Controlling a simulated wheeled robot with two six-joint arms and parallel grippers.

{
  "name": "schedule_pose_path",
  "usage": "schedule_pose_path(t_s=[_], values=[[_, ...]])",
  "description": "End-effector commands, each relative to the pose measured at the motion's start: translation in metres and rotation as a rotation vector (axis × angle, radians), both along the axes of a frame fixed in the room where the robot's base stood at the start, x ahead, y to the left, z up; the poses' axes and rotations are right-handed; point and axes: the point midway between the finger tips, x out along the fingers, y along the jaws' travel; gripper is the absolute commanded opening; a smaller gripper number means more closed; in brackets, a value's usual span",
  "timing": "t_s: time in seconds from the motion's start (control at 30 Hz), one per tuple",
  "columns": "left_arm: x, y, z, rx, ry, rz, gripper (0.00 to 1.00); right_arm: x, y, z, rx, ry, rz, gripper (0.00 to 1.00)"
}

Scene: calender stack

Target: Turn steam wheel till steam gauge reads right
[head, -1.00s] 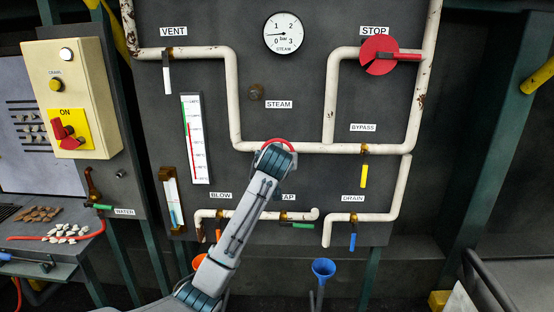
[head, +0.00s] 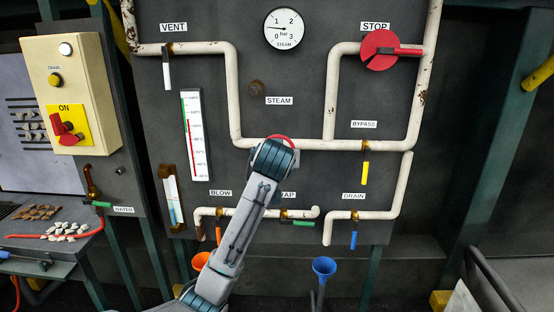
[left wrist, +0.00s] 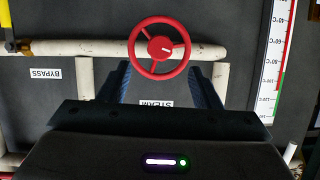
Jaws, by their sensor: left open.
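The red steam wheel (left wrist: 137,36) shows in the left wrist view, with three spokes and a pale mark on its hub. In the head view only its top rim (head: 281,137) shows above my left arm, which hides the rest. My left gripper (left wrist: 158,68) is open, with its two dark blue fingers to either side of the wheel's lower part; whether they touch the rim I cannot tell. The round white steam gauge (head: 284,29) has its needle pointing left, a little above level, between 0 and 1 bar. My right gripper is not in view.
A STEAM label (head: 279,100) sits above the wheel. Pale pipes (head: 345,145) run around it.

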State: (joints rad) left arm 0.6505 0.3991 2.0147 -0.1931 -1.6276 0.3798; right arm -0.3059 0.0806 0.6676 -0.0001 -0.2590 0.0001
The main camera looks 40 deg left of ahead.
Motion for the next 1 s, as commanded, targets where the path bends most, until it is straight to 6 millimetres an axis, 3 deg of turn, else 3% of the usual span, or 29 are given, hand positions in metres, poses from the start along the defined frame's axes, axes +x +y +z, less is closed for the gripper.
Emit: schedule_pose_path(t_s=[0.23, 0.8, 0.9, 0.97, 1.0], values=[[-0.018, -0.013, 0.009, 0.000, 0.000, 0.000, 0.58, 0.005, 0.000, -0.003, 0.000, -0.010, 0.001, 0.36], [-0.018, -0.013, 0.008, 0.000, 0.004, -0.001, 0.58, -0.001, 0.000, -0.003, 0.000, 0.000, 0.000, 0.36], [-0.011, -0.013, -0.008, 0.002, 0.030, -0.011, 0.58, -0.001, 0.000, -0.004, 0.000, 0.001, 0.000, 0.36], [-0.001, -0.013, -0.030, 0.005, 0.064, -0.027, 0.58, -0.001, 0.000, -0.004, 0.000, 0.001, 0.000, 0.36], [0.007, -0.012, -0.050, 0.007, 0.095, -0.040, 0.58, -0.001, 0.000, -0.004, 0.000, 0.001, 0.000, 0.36]])
